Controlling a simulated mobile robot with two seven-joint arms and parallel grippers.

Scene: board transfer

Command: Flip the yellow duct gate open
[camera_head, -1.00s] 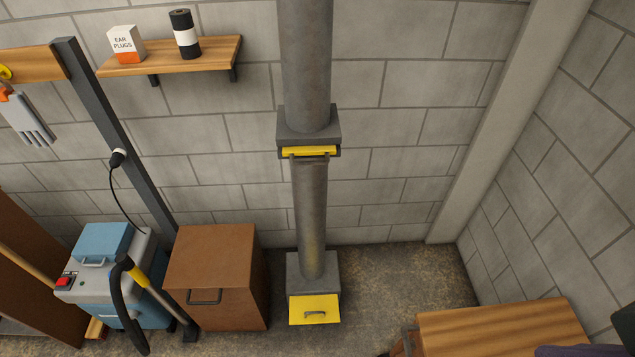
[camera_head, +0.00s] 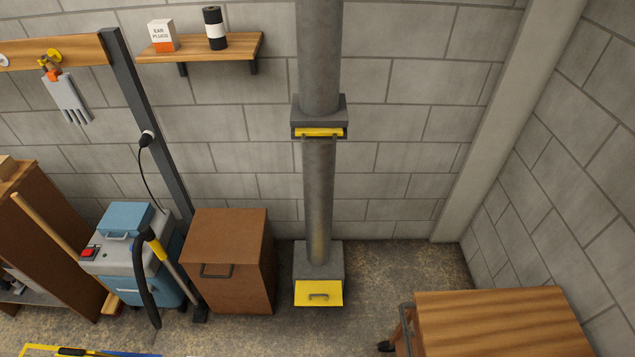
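A grey vertical duct (camera_head: 318,190) runs down the block wall near the middle of the head view. A yellow gate (camera_head: 319,132) with a dark handle sits in the grey collar (camera_head: 321,110) partway up the duct; it shows as a thin, edge-on strip. Neither of my grippers is in view.
A brown cabinet (camera_head: 229,258) and a blue-grey vacuum (camera_head: 131,254) stand left of the duct. A wooden-topped bench or cart (camera_head: 500,322) is at lower right. Bare floor (camera_head: 400,275) lies right of the duct. A shelf (camera_head: 200,47) hangs upper left.

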